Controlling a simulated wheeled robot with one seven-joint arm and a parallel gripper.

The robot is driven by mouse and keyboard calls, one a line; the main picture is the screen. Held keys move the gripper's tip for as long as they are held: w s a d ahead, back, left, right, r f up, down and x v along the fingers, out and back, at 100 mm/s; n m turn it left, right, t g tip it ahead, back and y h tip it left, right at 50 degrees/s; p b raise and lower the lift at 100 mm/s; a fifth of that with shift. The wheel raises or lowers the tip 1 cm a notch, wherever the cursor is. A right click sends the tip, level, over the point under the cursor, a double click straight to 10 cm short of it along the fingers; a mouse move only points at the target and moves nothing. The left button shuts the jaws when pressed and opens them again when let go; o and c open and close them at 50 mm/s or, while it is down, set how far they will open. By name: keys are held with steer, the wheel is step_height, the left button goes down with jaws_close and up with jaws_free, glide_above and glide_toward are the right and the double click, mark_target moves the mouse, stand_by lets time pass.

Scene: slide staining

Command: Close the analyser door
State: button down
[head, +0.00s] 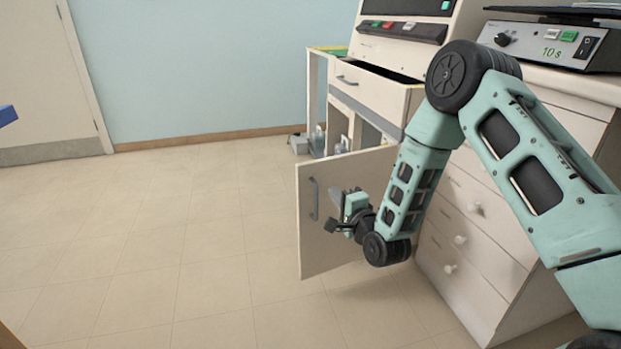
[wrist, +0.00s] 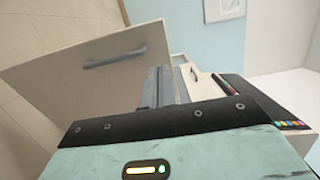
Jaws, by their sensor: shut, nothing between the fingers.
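The analyser (head: 387,48) is a cream cabinet at the back right in the head view. Its door (head: 318,252) is a flat cream panel that stands swung open into the room. A dark grey upright handle (head: 313,198) is on the door's left part. In the wrist view the door (wrist: 60,95) fills the upper left, with its handle (wrist: 114,57) along the top. My gripper (head: 335,208) is shut and empty, just right of the handle and in front of the door's face in the head view. Whether it touches the panel I cannot tell.
A drawer (head: 366,92) above the door is pulled partly out. A white drawer cabinet (head: 470,225) stands to the right, close to my arm, with a control box (head: 537,44) on top. The tiled floor (head: 170,235) left of the door is clear.

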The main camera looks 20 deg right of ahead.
mark_target(309, 168)
steer(key=w+b, duration=0.1)
steer(key=w, duration=0.3)
steer(key=w+a+b, duration=0.1)
steer(key=w, duration=0.3)
steer(key=w+a+b, duration=0.1)
steer(key=w+b, duration=0.1)
steer(key=w, duration=0.3)
steer(key=shift+a+r, duration=0.1)
steer(key=shift+a, duration=0.1)
